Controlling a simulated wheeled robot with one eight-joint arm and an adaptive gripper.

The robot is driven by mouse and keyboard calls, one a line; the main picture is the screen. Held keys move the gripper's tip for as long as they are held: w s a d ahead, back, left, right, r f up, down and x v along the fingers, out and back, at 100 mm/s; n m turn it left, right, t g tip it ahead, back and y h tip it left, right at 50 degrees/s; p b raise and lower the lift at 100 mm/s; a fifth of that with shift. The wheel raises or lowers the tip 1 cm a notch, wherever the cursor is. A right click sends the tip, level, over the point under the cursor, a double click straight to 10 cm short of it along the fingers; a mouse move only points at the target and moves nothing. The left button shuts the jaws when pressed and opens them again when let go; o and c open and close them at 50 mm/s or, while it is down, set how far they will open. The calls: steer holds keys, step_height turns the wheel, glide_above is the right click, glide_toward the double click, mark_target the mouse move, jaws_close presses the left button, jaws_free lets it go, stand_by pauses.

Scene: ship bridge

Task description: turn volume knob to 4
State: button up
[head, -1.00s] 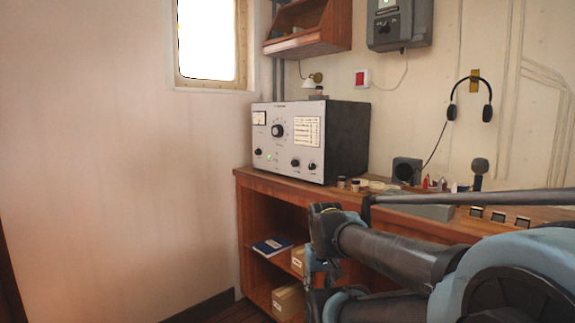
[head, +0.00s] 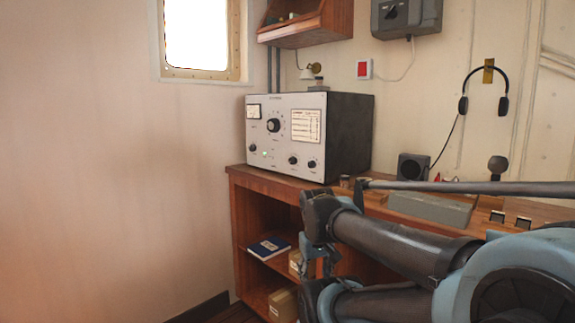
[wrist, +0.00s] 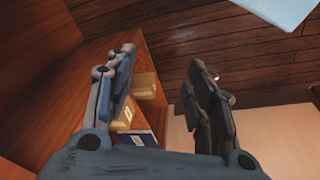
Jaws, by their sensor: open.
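A grey-fronted radio set (head: 284,135) with a black case stands on the wooden desk. Its front has a large black dial knob (head: 273,125) in the middle. Smaller black knobs sit low on the front: one at the left (head: 253,148) and two at the right, an inner one (head: 293,160) and an outer one (head: 311,163). Their labels are too small to read, so I cannot tell which is volume or its setting. My gripper (wrist: 160,60) is open and empty in the wrist view, with the radio out of that view. My arm is low, in front of the desk, apart from the radio.
The wooden desk (head: 280,179) has open shelves with a blue book (head: 268,247) and boxes (head: 283,304). A speaker (head: 412,167), a grey box (head: 430,208) and a microphone (head: 497,167) are on the desk to the right. Left of the radio is bare wall.

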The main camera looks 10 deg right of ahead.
steer(key=w+d+r+n+h, duration=0.4)
steer(key=w+r+n, duration=0.3)
steer(key=w, duration=0.2)
steer(key=n+t+h, duration=0.8)
steer(key=n+h, duration=0.3)
steer(key=n, duration=0.7)
glide_toward(290, 161)
steer(key=x, duration=0.8)
steer(key=shift+w+d, duration=0.1)
steer(key=shift+d, duration=0.3)
steer(key=shift+c, duration=0.4)
steer(key=c, duration=1)
